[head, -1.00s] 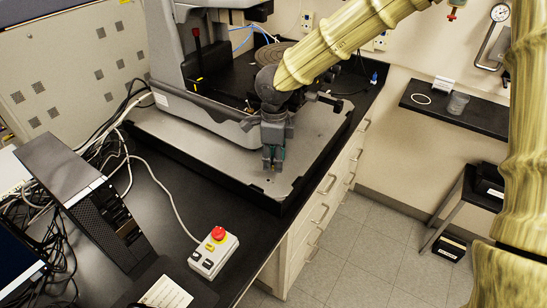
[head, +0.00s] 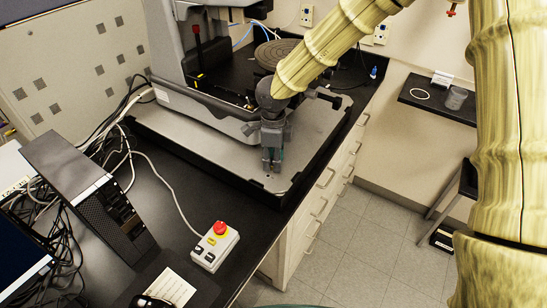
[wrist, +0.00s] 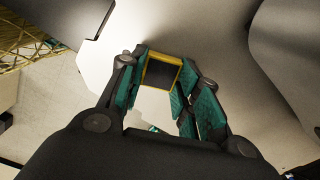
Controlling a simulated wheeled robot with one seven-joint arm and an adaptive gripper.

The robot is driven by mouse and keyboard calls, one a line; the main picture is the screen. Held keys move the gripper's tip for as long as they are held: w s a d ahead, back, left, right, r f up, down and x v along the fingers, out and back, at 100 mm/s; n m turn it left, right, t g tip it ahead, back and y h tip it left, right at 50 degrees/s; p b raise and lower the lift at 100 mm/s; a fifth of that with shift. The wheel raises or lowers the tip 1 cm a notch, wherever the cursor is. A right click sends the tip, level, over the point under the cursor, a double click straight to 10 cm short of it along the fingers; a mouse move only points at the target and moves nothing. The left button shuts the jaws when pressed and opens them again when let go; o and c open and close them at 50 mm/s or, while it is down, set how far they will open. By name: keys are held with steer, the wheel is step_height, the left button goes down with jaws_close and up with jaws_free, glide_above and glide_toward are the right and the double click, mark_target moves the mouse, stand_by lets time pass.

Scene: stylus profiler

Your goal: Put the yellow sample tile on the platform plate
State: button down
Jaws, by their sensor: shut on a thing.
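The yellow sample tile (wrist: 162,72), a dark square with a yellow rim, is between the teal pads of my gripper (wrist: 158,80) in the wrist view. My gripper is shut on it. In the head view my gripper (head: 271,168) points down over the front right part of a broad grey metal plate (head: 205,153) at the profiler's base, which looks like the platform plate. The tile cannot be made out in the head view. I cannot tell how far the fingertips are above the plate.
The profiler body (head: 205,110) and its round ribbed disc (head: 278,53) stand behind my gripper. A control box with a red button (head: 220,228) and a black computer case (head: 90,200) are on the bench, with cables. The floor is to the right.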

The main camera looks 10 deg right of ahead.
steer(key=c, duration=1)
jaws_free()
step_height(320, 180, up, 12)
steer(key=b, duration=0.2)
steer(key=shift+b, duration=0.4)
